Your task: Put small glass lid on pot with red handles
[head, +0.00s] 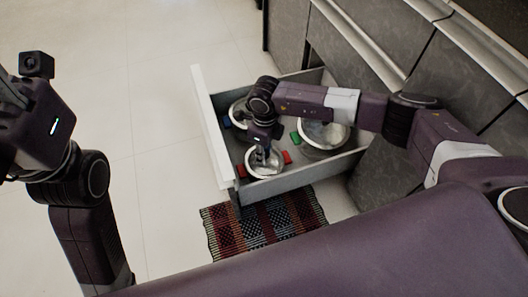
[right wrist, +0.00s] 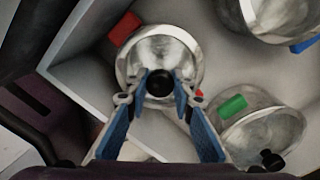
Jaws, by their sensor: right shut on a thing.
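The pot with red handles (head: 277,176) stands in the near part of the open drawer. Its red handle (right wrist: 124,29) and round metal rim show in the right wrist view. My right gripper (head: 264,147) is over this pot, pointing down, shut on the black knob (right wrist: 159,84) of the small glass lid (right wrist: 160,50). The lid lies within the outline of the pot's rim; I cannot tell whether it rests on the rim or is just above it. My left gripper (head: 20,115) is at the left edge, away from the drawer, its fingers not clearly shown.
In the drawer (head: 213,133) are a pot with green handles (head: 325,145), with another black knob (right wrist: 271,159) at it, and a pot with blue handles (right wrist: 279,18). The drawer walls stand close to the red-handled pot. A striped rug (head: 265,222) lies on the floor.

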